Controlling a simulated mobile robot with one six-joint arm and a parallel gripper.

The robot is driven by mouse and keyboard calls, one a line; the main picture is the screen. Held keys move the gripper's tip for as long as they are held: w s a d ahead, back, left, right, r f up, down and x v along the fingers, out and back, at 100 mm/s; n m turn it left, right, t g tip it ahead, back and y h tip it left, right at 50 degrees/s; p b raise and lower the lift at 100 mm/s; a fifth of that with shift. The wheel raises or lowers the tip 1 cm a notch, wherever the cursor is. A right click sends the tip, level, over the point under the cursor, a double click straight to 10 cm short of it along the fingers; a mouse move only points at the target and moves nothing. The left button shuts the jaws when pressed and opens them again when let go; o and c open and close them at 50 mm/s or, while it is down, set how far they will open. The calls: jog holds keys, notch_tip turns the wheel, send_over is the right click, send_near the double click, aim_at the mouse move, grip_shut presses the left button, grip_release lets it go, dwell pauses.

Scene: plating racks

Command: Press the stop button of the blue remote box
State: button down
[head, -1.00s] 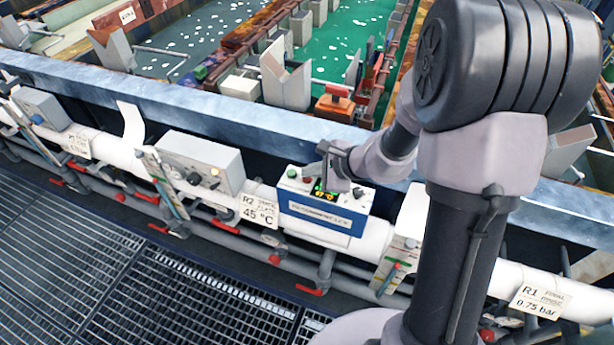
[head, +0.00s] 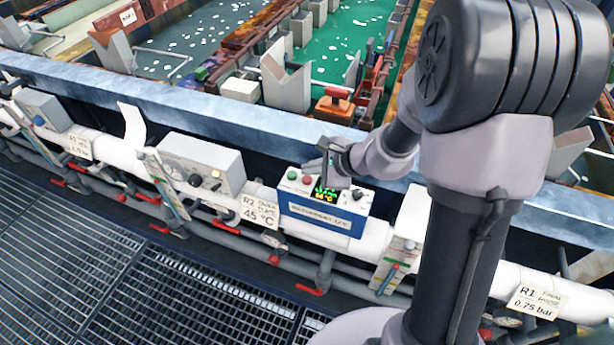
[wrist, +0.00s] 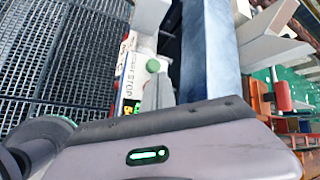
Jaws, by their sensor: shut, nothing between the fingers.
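The blue remote box (head: 320,219) is mounted on the white pipe in the middle of the head view. Its white top carries a green button (head: 292,174), a red button (head: 307,180), a lit display (head: 326,193) and a black knob (head: 357,194). My gripper (head: 324,172) is shut and empty, above the box just right of the red button. A gap or contact with the box cannot be told. In the wrist view the gripper (wrist: 158,84) shows beside the STOP lettering and the green button (wrist: 153,65); the red button is hidden there.
A grey control box (head: 202,163) stands on the pipe to the left. A pale blue rail (head: 230,112) runs behind the box, with tanks of liquid beyond it. A white sign reading 45 °C (head: 262,211) hangs left of the box. Grating floor (head: 120,270) lies in front.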

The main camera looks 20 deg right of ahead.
aim_at(310, 180)
notch_tip(310, 180, up, 5)
jog(key=p, duration=0.4)
jog(key=shift+r, duration=0.1)
